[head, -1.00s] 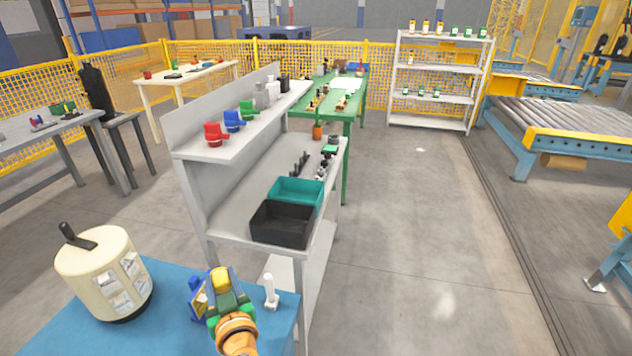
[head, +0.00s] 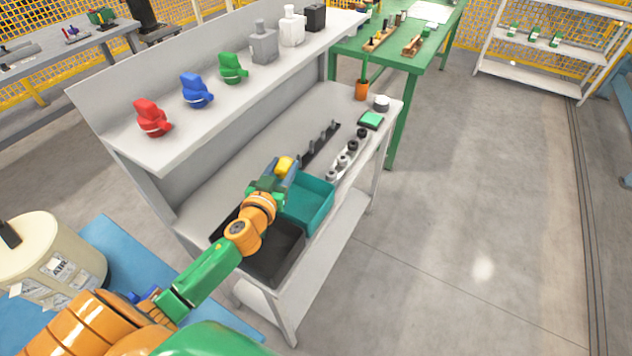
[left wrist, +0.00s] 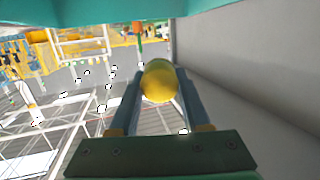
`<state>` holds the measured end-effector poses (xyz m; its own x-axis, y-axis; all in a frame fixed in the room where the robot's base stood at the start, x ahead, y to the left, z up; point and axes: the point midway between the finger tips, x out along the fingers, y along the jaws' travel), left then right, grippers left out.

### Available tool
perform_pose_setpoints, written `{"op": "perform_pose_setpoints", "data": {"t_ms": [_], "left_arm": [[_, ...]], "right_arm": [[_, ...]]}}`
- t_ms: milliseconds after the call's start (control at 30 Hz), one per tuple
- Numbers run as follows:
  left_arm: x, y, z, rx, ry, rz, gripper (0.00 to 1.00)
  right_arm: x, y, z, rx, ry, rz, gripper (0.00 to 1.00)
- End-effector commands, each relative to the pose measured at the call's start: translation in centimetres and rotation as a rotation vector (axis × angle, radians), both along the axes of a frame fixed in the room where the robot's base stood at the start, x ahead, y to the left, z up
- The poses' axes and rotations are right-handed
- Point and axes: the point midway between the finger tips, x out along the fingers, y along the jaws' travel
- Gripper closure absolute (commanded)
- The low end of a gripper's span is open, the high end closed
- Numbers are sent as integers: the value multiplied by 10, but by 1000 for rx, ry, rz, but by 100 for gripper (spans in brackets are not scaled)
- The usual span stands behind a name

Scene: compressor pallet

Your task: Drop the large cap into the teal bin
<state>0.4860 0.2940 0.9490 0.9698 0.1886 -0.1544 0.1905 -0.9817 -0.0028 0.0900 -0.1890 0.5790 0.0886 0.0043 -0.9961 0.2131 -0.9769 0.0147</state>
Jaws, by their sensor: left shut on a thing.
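My left gripper (head: 280,170) is shut on the large cap (head: 286,164), a rounded yellow piece. The cap also shows between the two fingers in the left wrist view (left wrist: 160,82). The teal bin (head: 318,212) stands on the grey bench, and my gripper is at its back left, seemingly above bench height. Whether the cap is over the bin's opening I cannot tell. A teal surface (left wrist: 220,10), likely the bin, fills the top edge of the left wrist view. My right gripper is not in view.
A black bin (head: 285,262) sits in front of the teal bin, partly under my arm. The bench's upper shelf (head: 185,135) holds red, blue and green pieces. Small parts and an orange pot (head: 362,90) stand farther along the bench. Floor to the right is clear.

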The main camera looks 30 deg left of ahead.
Motion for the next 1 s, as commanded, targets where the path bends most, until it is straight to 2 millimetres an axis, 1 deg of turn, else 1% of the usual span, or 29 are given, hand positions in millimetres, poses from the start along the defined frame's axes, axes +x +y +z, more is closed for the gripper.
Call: {"op": "perform_pose_setpoints", "data": {"t_ms": [100,167,300,433,567,800,833,933,967,1000], "left_arm": [[0,0,-7,0,0,3,100],[0,0,-17,0,0,2,100],[0,0,-42,1,1,2,100],[0,0,-58,1,1,3,100],[0,0,-63,1,1,3,100],[0,0,-62,-1,1,3,100],[0,0,-62,0,1,3,50],[0,0,-62,0,1,3,23],[0,0,-62,0,1,3,18],[0,0,-62,0,1,3,18]], "right_arm": [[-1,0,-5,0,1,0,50],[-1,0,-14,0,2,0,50],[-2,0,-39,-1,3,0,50],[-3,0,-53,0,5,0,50],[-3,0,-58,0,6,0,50],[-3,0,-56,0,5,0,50],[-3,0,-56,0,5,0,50],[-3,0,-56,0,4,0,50],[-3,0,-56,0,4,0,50],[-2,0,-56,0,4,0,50]]}}
